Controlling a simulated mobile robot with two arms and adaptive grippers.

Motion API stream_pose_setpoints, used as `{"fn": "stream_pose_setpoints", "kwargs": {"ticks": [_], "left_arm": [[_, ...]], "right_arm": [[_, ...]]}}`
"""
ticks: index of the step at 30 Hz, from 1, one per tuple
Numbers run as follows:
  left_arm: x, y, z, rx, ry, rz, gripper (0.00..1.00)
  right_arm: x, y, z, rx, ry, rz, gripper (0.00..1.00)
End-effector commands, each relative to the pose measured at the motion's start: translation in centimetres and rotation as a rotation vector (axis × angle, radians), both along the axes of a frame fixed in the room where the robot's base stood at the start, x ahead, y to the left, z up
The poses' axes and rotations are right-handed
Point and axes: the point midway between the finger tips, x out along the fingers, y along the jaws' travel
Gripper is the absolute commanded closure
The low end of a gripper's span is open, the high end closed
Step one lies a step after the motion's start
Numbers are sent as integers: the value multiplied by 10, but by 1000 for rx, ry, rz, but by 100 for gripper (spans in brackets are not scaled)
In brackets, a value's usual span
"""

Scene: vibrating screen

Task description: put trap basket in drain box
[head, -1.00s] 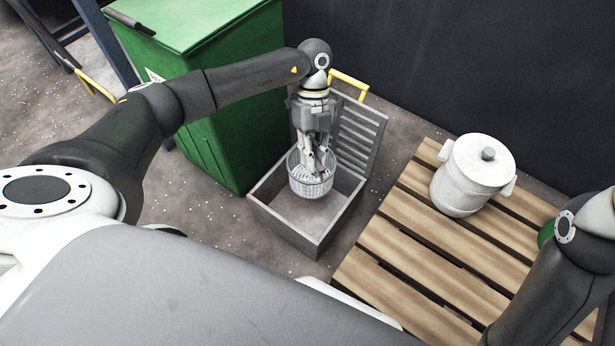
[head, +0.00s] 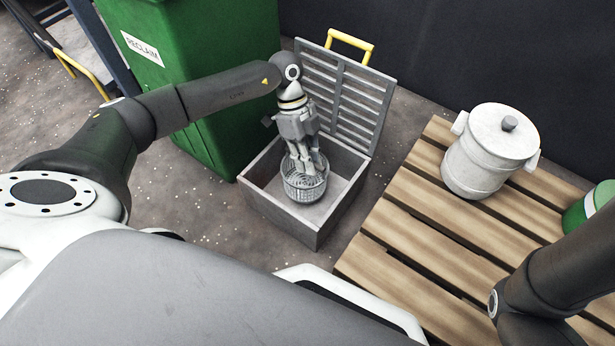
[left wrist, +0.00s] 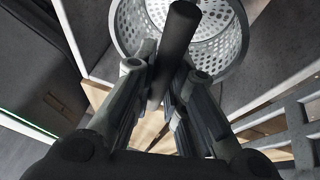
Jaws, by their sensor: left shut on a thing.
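The trap basket (head: 304,186) is a grey perforated round basket. My left gripper (head: 305,165) is shut on it and holds it upright inside the open drain box (head: 313,236). In the left wrist view the basket (left wrist: 232,40) shows its holed floor, and a dark bar (left wrist: 177,45) stands between the fingers of my left gripper (left wrist: 168,75). The drain box is a grey square box on the floor with its slatted lid (head: 345,95) raised at the back. I cannot tell whether the basket touches the box floor. My right gripper is out of view.
A green bin (head: 215,110) marked RECLAIM stands left of the box. A wooden pallet (head: 420,235) lies to the right with a white lidded pot (head: 487,160) on it. A green object (head: 574,218) shows at the right edge. A yellow handle (head: 349,42) tops the lid.

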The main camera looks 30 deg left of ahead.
Motion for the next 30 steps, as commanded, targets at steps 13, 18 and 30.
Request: {"fn": "stream_pose_setpoints", "kwargs": {"ticks": [13, 18, 30], "left_arm": [[0, 0, -49, -1, -1, -2, 100], [1, 0, -56, -1, -1, -1, 100], [0, 0, -56, 0, -1, -2, 72]], "right_arm": [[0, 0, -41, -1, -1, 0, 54], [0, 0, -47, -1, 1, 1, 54], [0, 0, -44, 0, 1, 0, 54]]}}
